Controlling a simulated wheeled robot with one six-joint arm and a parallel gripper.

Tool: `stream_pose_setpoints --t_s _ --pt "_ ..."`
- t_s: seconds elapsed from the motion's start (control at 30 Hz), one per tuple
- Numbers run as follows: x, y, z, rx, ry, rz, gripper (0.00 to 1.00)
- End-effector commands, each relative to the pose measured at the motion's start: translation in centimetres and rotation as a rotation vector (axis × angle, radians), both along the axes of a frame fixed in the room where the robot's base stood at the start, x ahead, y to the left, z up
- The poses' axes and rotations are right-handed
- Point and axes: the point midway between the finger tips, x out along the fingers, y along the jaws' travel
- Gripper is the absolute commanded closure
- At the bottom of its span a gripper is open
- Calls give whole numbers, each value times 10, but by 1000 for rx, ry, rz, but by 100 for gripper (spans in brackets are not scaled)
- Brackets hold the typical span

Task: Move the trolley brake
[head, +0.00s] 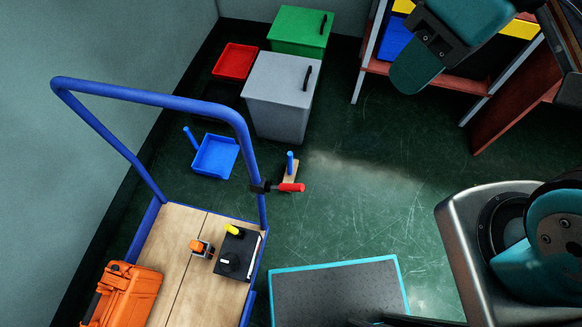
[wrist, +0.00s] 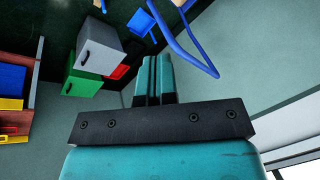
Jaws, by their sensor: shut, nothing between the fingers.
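The trolley (head: 175,262) has a wooden deck and a blue tube handle, and stands at lower left in the head view. I take the brake to be the red-gripped lever (head: 291,187), on a black clamp at the handle's right upright. The lever sticks out roughly level to the right. My gripper (head: 413,72) is at the upper right of the head view, well apart from the lever. In the wrist view, my gripper's teal fingers (wrist: 154,78) are together and empty. The trolley's blue handle (wrist: 184,45) shows beyond them; I cannot make out the red lever there.
On the deck lie an orange case (head: 128,295), a small orange device (head: 201,248) and a black box (head: 238,255) with a yellow knob. Grey (head: 283,95) and green (head: 300,30) bins stand behind. A dark platform (head: 340,290) lies right of the trolley; floor between is clear.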

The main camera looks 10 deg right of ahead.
Motion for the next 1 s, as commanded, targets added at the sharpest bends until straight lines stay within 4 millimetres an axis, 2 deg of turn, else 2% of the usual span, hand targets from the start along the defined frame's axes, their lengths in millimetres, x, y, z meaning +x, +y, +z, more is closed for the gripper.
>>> stream_pose_setpoints --t_s 0.33,0.47,0.57,0.8,0.9,1.0 --pt "0 0 -2 -1 -1 4 100" --pt "10 6 -28 -9 -17 81 100" --pt "27 16 -76 -29 -50 236 100" --pt "75 55 -233 -97 -176 789 100" --pt "88 70 -295 -125 -220 1014 100" --pt "96 82 -347 -147 -252 1207 100"
